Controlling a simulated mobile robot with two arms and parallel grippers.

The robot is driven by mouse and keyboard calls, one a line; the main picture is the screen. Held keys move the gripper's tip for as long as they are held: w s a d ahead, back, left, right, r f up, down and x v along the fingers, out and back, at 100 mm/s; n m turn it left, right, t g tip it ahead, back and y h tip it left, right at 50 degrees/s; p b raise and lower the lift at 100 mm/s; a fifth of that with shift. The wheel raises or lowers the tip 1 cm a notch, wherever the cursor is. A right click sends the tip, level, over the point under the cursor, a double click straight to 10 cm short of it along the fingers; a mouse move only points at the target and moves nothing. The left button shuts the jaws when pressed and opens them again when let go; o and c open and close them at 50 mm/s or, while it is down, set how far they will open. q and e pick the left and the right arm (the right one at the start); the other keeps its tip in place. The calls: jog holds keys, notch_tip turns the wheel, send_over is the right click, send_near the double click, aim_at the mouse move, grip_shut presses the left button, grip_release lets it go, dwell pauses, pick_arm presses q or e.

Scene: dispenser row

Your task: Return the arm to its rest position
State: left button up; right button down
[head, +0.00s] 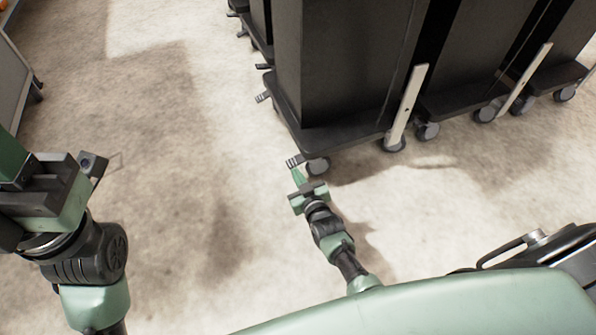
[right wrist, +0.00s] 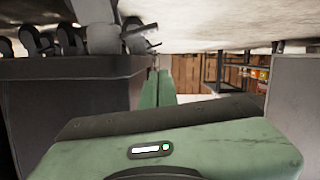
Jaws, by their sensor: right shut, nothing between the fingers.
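My right gripper (head: 297,175) reaches out low over the floor in the head view, with its narrow green fingers together and nothing between them. Its fingers (right wrist: 158,88) also show pressed together in the right wrist view, above the green gripper body (right wrist: 220,150). In the head view the fingertips are close beside a small pedal-like tab (head: 293,162) at the near corner of a dark wheeled unit; whether they touch cannot be told. My left gripper (head: 45,195) is at the left edge, with its fingers cut off by the frame.
Tall dark units (head: 330,65) on caster bases stand in a row at the upper right, with pale upright bars between them. Casters (right wrist: 105,38) and a dark base lie close on the left in the wrist view. The floor (head: 170,190) at left is clear.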

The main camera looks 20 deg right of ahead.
jog(key=shift+s+r, duration=0.1)
jog(key=shift+s, duration=0.35)
